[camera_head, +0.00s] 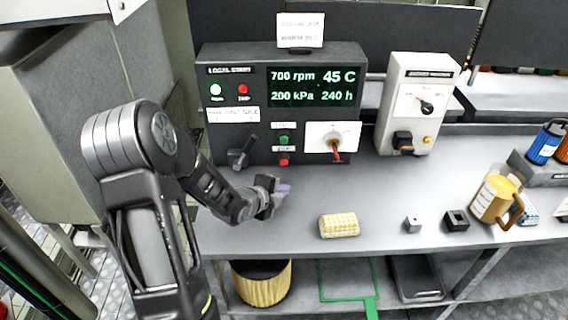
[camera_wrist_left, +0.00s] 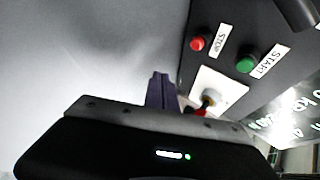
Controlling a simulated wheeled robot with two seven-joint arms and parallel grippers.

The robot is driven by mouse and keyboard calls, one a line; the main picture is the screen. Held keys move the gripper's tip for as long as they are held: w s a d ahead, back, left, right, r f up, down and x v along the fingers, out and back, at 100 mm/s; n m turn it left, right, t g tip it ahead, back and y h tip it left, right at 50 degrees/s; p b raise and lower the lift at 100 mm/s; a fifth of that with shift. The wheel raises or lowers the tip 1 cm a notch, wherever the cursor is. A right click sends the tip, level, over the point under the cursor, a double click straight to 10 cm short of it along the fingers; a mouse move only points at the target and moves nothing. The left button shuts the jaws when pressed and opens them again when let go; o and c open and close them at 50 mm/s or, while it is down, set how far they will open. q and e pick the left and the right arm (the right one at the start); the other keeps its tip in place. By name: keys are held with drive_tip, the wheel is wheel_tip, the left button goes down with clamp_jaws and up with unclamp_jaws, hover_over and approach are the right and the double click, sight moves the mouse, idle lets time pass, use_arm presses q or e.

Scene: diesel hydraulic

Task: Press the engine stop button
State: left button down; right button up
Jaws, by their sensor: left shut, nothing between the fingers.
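The dark engine control panel (camera_head: 225,77) stands at the back of the bench. The red stop button (camera_head: 284,161) is low on its front, just under the green start button (camera_head: 284,140). In the left wrist view the red stop button (camera_wrist_left: 198,43) sits beside its STOP label, with the green start button (camera_wrist_left: 245,64) to its right. My left gripper (camera_head: 283,190) is shut and empty, in front of and below the stop button, apart from it. Its purple fingertips (camera_wrist_left: 161,90) show in the wrist view. My right gripper is not in view.
A black lever (camera_head: 243,152) juts from the panel left of the buttons. A white plate with a red-handled rotary switch (camera_head: 333,138) is to their right. A yellow-white block (camera_head: 339,225) lies on the bench (camera_head: 380,190). A yellow mug (camera_head: 494,198) stands at right.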

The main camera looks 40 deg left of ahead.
sight(284, 162)
use_arm(q)
drive_tip(key=w+a, duration=0.2)
drive_tip(key=w+a+p, duration=0.1)
drive_tip(key=w+a, duration=0.1)
drive_tip(key=w, duration=0.1)
drive_tip(key=shift+w+a, duration=0.25)
drive_tip(key=shift+w, duration=0.2)
drive_tip(key=shift+w+a, duration=0.6)
drive_tip(key=shift+w, duration=0.15)
idle(2.6)
drive_tip(key=shift+s+d+b, duration=0.1)
drive_tip(key=shift+b, duration=0.2)
drive_tip(key=shift+s+d+f+b, duration=0.1)
drive_tip(key=shift+s+d+b, duration=0.1)
drive_tip(key=shift+s+b, duration=0.15)
drive_tip(key=shift+s+d, duration=0.3)
drive_tip(key=shift+s, duration=0.05)
